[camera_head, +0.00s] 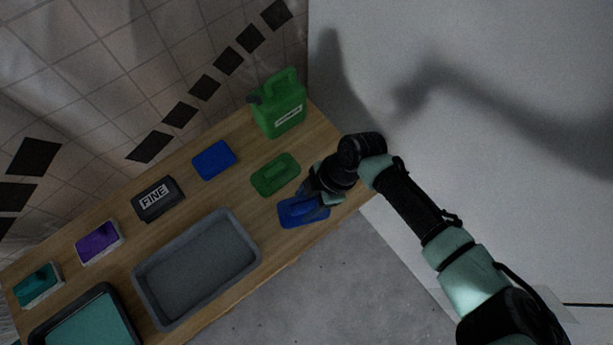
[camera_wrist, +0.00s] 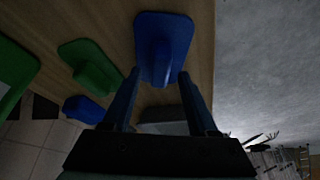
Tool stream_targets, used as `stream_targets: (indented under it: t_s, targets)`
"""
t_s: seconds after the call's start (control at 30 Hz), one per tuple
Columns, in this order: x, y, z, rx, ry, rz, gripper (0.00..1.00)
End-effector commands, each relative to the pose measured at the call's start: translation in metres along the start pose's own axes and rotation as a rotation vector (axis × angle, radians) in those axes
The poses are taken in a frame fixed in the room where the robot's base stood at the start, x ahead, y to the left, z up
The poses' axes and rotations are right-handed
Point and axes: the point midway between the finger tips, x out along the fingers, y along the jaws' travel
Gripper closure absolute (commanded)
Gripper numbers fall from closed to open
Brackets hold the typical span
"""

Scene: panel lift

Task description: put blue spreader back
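The blue spreader (camera_head: 291,211), a flat blue plate with a raised handle, lies on the wooden table near its front right edge. My gripper (camera_head: 318,203) is just above it and hides part of it. In the wrist view the blue spreader (camera_wrist: 163,28) is just ahead of the fingertips. My gripper (camera_wrist: 159,73) is open, one finger on each side of the handle's near end. I see a gap between the handle and both fingers. I cannot tell how far above the plate the tips are.
A green jug (camera_head: 278,105) stands at the back right. A grey tray (camera_head: 197,268), a FINE block (camera_head: 158,198), a purple block (camera_head: 99,242), a teal block (camera_head: 38,285) and a teal-filled tray (camera_head: 88,326) are further left.

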Motion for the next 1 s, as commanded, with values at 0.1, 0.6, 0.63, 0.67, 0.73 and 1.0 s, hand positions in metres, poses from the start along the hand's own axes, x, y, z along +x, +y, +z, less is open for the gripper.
stream_targets:
  t_s: [0.1,0.6,0.63,0.67,0.73,1.0]
  targets:
    - [0.0,0.0,0.0,0.0,0.0,0.0,0.41]
    - [-0.074,0.001,0.0,-0.001,-0.003,0.003,0.41]
    - [-0.081,0.001,-0.001,-0.001,-0.002,0.003,0.41]
    - [-0.086,0.001,-0.001,-0.001,-0.001,0.004,0.41]
    - [-0.099,0.0,-0.001,-0.002,-0.003,0.002,0.41]
    - [-0.123,0.0,-0.001,-0.001,-0.001,0.0,0.41]
